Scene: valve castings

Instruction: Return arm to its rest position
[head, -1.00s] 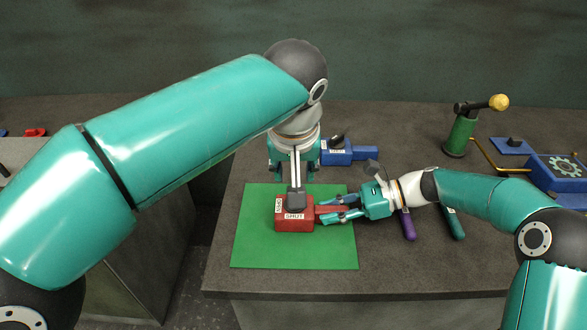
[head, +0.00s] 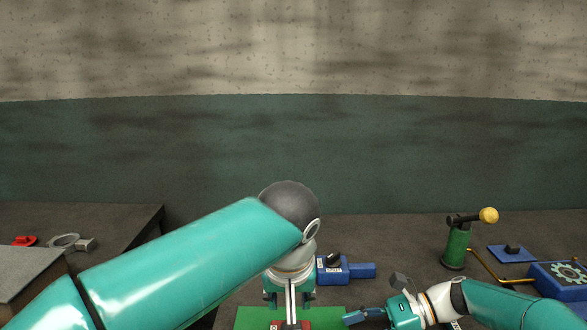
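The head view now looks higher, so the work area is cut off at the bottom edge. My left gripper (head: 289,301) points down over the green mat (head: 328,313). Its fingers are largely hidden behind its grey centre bar or cut off. A thin top strip of the red valve casting (head: 290,326) shows below it; contact cannot be told. My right gripper (head: 361,317) lies low, to the right of the red casting. One blue-tipped finger shows, with no casting visible at it; its lower part is cut off, so its opening cannot be told.
A blue valve casting (head: 334,271) lies behind the mat. To the right stand a green post with a yellow knob (head: 488,215), a flat blue plate (head: 511,254) and a blue gear-marked box (head: 562,278). A left table holds a red part (head: 24,241) and a grey ring (head: 64,241).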

